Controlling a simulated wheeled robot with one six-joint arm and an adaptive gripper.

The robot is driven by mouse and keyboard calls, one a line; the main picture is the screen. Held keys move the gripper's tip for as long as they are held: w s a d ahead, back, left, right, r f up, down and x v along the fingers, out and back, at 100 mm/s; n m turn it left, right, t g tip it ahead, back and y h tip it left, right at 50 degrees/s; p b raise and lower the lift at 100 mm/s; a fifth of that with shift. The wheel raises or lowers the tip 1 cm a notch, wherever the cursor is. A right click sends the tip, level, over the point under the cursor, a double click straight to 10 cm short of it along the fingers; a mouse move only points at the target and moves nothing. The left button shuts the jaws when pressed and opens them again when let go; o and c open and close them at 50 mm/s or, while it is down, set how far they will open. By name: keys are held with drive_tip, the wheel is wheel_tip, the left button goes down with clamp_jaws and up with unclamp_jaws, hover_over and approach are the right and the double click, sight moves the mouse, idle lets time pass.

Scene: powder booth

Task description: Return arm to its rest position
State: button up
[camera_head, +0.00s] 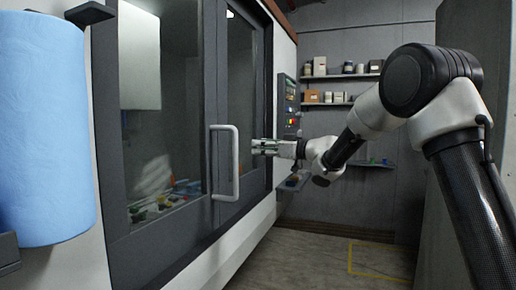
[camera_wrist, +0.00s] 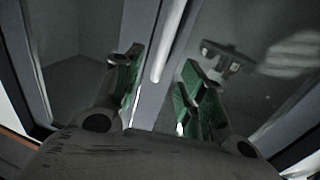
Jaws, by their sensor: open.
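My arm reaches in from the right in the head view. My gripper (camera_head: 262,147) is in front of the booth's glazed door (camera_head: 240,110), just right of the white vertical handle (camera_head: 225,162). In the wrist view, my gripper (camera_wrist: 160,85) shows two green-padded fingers spread apart with nothing held between them. The handle (camera_wrist: 168,45) shows beyond and between the fingers in that view. The gap between the fingers and the handle is hard to judge. The door looks closed in the head view.
A blue paper roll (camera_head: 42,130) hangs at the near left. A control panel (camera_head: 288,105) is on the booth's side beyond my gripper. Shelves (camera_head: 340,77) with small containers line the back wall. The floor (camera_head: 320,262) right of the booth is clear, with a yellow marking.

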drive_tip(key=w+d+f+m+t+h, duration=0.2)
drive_tip(key=w+d+f+m+h, duration=0.15)
drive_tip(key=d+f+h, duration=0.55)
drive_tip(key=s+d+f+m+g+h, duration=0.3)
drive_tip(key=s+d+f+h, duration=0.35)
drive_tip(key=s+d, duration=0.65)
drive_tip(key=s+d+m+g, duration=0.1)
drive_tip(key=s+d, duration=0.2)
drive_tip(key=s, duration=0.9)
drive_tip(key=s+d+m+g, duration=0.2)
drive_tip(key=s+d, duration=0.2)
drive_tip(key=s, duration=0.9)
drive_tip(key=s+d+m+g, duration=0.1)
drive_tip(key=s+d, duration=0.3)
drive_tip(key=s, duration=0.9)
drive_tip(key=shift+s+m+g, duration=0.2)
drive_tip(key=shift+m+g, duration=0.15)
drive_tip(key=shift+g, duration=0.05)
